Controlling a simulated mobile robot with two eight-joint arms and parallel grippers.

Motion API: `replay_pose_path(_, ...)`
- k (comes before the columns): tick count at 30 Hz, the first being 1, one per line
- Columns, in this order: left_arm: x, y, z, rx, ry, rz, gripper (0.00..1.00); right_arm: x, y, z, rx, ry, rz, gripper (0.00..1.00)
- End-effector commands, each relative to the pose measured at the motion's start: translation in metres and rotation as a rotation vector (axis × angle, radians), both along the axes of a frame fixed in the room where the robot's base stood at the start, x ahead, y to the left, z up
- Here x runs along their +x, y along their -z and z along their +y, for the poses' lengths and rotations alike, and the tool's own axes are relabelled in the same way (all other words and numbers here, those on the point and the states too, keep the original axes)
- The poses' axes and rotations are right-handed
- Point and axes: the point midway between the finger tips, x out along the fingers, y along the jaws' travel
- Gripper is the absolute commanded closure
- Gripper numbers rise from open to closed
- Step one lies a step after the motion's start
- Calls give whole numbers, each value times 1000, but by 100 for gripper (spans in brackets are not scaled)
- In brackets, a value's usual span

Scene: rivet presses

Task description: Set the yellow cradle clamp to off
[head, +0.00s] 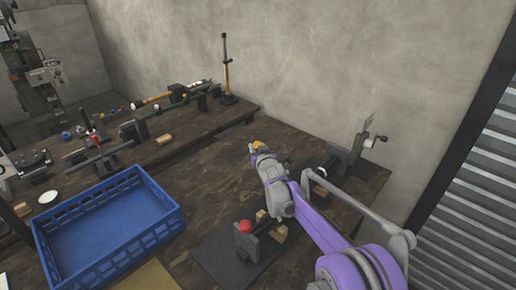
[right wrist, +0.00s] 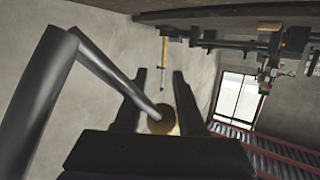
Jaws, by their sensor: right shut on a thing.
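A yellow knob (head: 258,146), apparently on the yellow cradle clamp's lever, shows at the tip of my right gripper (head: 257,151) in the head view. In the right wrist view the dark yellow knob (right wrist: 160,122) sits between the fingers of my right gripper (right wrist: 158,85), at the end of a bent grey rod (right wrist: 95,60). The gripper is shut on the knob. My right arm hides most of the clamp's body, and I cannot read its setting. My left gripper is not in view.
A red knob (head: 245,226) tops a dark bracket at the bench's near side. A hand-cranked device (head: 362,140) stands at the right by the wall. A blue crate (head: 105,232) sits left. Tools and a yellow-black post (head: 226,75) stand on the back bench.

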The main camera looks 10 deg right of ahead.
Motion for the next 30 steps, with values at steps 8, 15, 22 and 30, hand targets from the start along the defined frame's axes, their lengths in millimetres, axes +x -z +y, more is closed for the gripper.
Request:
replay_pose_path(8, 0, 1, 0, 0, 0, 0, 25, -1, 5, 5, 8, -3, 9, 100)
replay_pose_path(15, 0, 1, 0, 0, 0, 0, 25, -1, 5, 5, 8, -2, 9, 100)
replay_pose_path(22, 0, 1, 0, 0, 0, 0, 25, -1, 5, 5, 8, -2, 9, 100)
replay_pose_path(30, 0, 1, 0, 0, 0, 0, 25, -1, 4, 5, 6, -3, 8, 37)
